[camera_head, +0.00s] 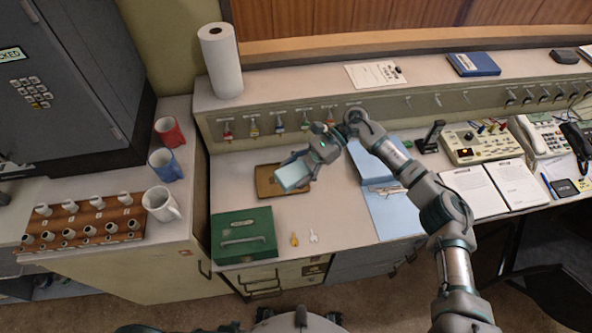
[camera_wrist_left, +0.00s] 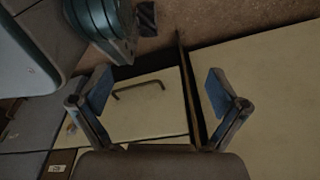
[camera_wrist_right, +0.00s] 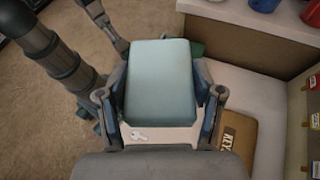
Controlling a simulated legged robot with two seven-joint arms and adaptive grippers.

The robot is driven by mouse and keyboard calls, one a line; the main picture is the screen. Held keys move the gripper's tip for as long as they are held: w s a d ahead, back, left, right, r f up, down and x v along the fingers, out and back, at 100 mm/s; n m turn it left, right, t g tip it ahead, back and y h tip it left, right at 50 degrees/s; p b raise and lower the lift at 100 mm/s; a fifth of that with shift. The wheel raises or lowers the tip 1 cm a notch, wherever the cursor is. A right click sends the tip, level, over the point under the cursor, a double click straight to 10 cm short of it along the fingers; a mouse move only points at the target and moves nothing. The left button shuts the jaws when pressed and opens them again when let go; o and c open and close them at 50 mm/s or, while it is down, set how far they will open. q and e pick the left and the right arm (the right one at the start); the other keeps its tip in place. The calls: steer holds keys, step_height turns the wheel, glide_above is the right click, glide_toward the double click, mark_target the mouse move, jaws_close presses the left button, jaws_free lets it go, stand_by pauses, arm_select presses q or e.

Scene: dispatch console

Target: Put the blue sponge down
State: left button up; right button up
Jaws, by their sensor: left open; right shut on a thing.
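The light blue sponge (camera_head: 293,175) is a pale block held by my right gripper (camera_head: 301,169) above the desk, near the brown tray (camera_head: 266,183). In the right wrist view the sponge (camera_wrist_right: 160,82) sits between both fingers of my right gripper (camera_wrist_right: 162,105). The tray (camera_wrist_right: 238,135) shows there too, with lettering, beside the gripper. My left gripper (camera_wrist_left: 157,95) is open and empty in the left wrist view, in front of a cabinet front with a dark handle. The head view does not clearly show the left gripper.
A green metal box (camera_head: 244,236) stands at the desk's front left, with two small keys (camera_head: 303,238) to its right. A blue folder (camera_head: 392,212) lies right of the tray. Mugs (camera_head: 161,204) and a paper roll (camera_head: 221,60) stand left and behind. Bare desk surrounds the keys.

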steer(key=shift+d+f, duration=0.1)
steer(key=shift+f, duration=0.3)
steer(key=s+d+f+m+t+y, duration=0.1)
steer(key=s+d+f+m+t, duration=0.25)
steer(key=f, duration=0.55)
steer(key=s+d+f+m+t+y, duration=0.15)
steer(key=s+f, duration=0.25)
steer(key=f, duration=0.4)
steer(key=s+d+f+m+t, duration=0.2)
steer(key=s+d+f, duration=0.1)
steer(key=s, duration=0.3)
steer(key=s+d+f+m+t, duration=0.2)
steer(key=s+d+t, duration=0.1)
steer(key=s, duration=0.3)
steer(key=b, duration=0.2)
glide_above(339, 233)
steer(key=shift+f, duration=0.95)
step_height(339, 233, down, 3)
steer(key=shift+a+f, duration=0.15)
steer(key=shift+f, duration=0.05)
steer(key=o, duration=1.1)
arm_select(q)
steer(key=w+d+r, duration=0.2)
steer(key=w+r, duration=0.1)
steer(key=w, duration=0.1)
steer(key=shift+w+d+r+m, duration=0.15)
steer(key=shift+d+r+m, duration=0.05)
steer(key=shift+r+m, duration=0.1)
steer(key=shift+f, duration=0.1)
